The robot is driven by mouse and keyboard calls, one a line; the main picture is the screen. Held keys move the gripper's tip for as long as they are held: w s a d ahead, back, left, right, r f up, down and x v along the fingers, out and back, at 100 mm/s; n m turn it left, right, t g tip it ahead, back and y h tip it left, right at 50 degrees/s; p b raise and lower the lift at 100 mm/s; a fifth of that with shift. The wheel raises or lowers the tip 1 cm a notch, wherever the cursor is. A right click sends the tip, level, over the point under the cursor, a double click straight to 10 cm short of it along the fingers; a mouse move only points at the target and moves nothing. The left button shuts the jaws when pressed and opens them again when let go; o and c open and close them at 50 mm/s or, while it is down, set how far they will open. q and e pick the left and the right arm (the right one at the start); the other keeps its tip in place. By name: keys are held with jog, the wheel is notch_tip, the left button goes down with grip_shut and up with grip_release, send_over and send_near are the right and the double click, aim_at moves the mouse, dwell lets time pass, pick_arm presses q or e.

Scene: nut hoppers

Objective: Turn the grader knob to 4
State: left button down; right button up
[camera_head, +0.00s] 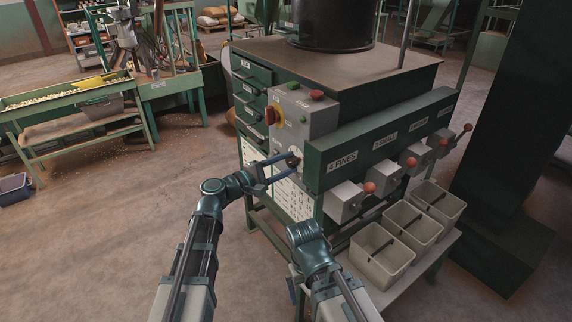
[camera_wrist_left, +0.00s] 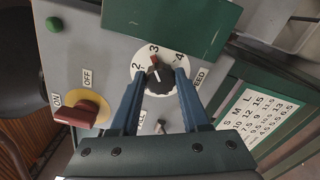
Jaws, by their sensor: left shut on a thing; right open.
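The red mark points at about 3. My left gripper (camera_wrist_left: 158,78) is shut on the knob, one blue finger on each side. In the head view my left gripper (camera_head: 285,164) reaches the knob (camera_head: 293,162) on the grey control panel (camera_head: 305,112). My right gripper (camera_head: 293,290) is low, beside the front of the machine, mostly hidden by its own arm. It is open.
A red switch (camera_wrist_left: 75,113) on a yellow plate marked ON and OFF and a small toggle (camera_wrist_left: 160,126) sit near the knob. The green chute beam (camera_head: 385,132) with orange-knobbed levers juts out to the right. Grey bins (camera_head: 382,256) stand below.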

pick_arm(q)
jog(key=m, duration=0.7)
jog(key=shift+f, duration=0.15)
jog(key=m, duration=0.6)
jog(key=shift+f, duration=0.1)
jog(key=shift+m, duration=0.4)
jog(key=shift+c, duration=1.9)
grip_release()
jog(key=shift+s+a, duration=0.1)
jog(key=shift+a, duration=0.05)
jog(key=v, duration=1.3)
jog(key=shift+s+a, duration=0.2)
jog(key=shift+a, duration=0.05)
